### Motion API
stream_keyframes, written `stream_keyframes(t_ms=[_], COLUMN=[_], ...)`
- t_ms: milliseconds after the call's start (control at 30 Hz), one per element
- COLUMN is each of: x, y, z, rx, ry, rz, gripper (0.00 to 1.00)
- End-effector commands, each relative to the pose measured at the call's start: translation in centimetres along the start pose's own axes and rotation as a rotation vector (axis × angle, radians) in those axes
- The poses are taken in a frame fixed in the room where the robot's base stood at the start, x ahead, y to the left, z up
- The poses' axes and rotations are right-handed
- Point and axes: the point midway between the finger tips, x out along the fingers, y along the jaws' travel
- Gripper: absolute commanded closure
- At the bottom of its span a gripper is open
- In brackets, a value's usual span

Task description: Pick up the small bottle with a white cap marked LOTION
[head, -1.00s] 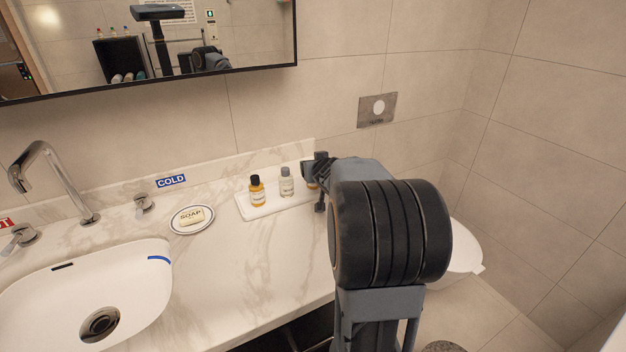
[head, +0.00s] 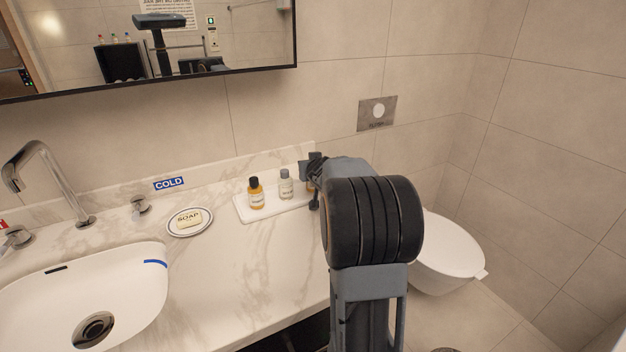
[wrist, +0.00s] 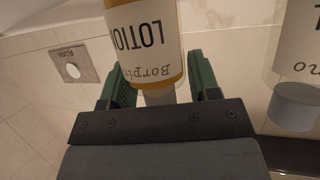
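The LOTION bottle (wrist: 150,45) is amber with a white label and fills the upper middle of the wrist view. Its pale cap (wrist: 160,96) points down in that picture, between my gripper's two green fingers (wrist: 162,88). Gaps show between the fingers and the cap, so the gripper looks open around it. In the head view my gripper (head: 314,182) is at the right end of the white tray (head: 262,212), and it hides most of the LOTION bottle there.
A clear bottle with a grey cap (head: 286,185) stands close beside; its cap also shows in the wrist view (wrist: 294,106). An amber bottle with a black cap (head: 255,194) stands farther left. A soap dish (head: 190,222) and sink (head: 100,285) are left. Counter front is clear.

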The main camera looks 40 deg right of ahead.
Motion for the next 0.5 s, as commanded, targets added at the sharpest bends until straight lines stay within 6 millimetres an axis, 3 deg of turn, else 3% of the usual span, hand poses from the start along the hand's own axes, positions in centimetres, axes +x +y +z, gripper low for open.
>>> stream_keyframes(t_ms=[367, 500], x=[-0.01, -0.02], y=[0.02, 0.02], z=[0.01, -0.01], rx=[0.0, 0.0], ry=[0.0, 0.0], rz=[0.0, 0.0], gripper=[0.8, 0.8])
